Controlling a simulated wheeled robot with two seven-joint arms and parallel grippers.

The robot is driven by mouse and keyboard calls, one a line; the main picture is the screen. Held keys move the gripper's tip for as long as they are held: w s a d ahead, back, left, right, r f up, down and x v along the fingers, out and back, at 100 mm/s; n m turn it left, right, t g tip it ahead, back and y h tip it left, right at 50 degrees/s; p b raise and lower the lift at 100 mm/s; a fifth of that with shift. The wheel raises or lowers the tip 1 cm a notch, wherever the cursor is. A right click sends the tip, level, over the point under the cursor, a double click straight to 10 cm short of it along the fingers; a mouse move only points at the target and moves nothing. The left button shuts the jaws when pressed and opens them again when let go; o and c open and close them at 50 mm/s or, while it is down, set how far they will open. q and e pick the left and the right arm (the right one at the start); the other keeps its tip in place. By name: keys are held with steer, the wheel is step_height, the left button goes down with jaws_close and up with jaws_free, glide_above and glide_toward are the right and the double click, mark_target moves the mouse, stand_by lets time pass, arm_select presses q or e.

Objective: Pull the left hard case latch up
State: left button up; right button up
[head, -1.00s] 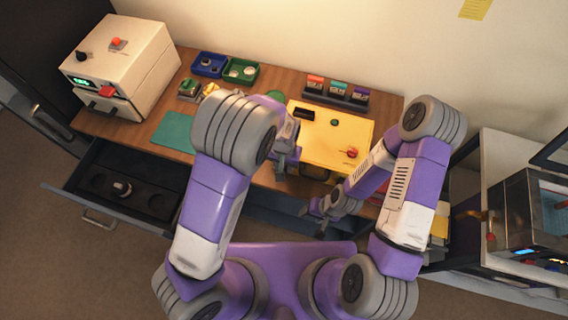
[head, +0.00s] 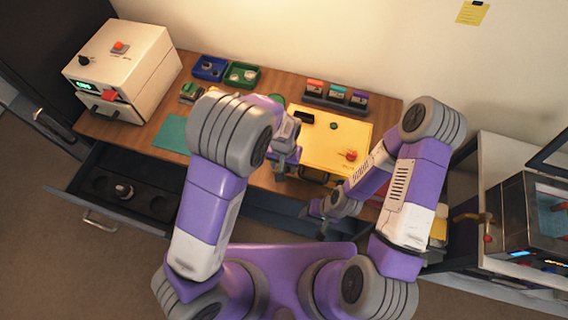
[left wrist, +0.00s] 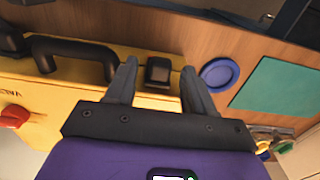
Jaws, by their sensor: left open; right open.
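The yellow hard case (head: 350,135) lies on the wooden table. It also fills the left of the left wrist view (left wrist: 60,100), where its black handle (left wrist: 75,47) shows. A small black latch (left wrist: 158,70) sits on the case edge beside the handle. My left gripper (head: 284,172) is at the case's near left edge. In the left wrist view my left gripper's fingers (left wrist: 158,70) are open, one on each side of the latch, with gaps visible between them and it. My right gripper (head: 322,218) is open and empty, low in front of the table, away from the case.
A blue round dish (left wrist: 219,73) and a teal mat (left wrist: 280,95) lie beside the case. A white box device (head: 122,70) stands at the back left. An open drawer (head: 105,205) juts out at the front left. Labelled bins (head: 337,97) stand behind the case.

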mark_target(284, 168)
arm_select(q)
step_height(284, 168, up, 8)
steer(key=shift+f, duration=0.2)
arm_select(e)
steer(key=shift+r, duration=0.3)
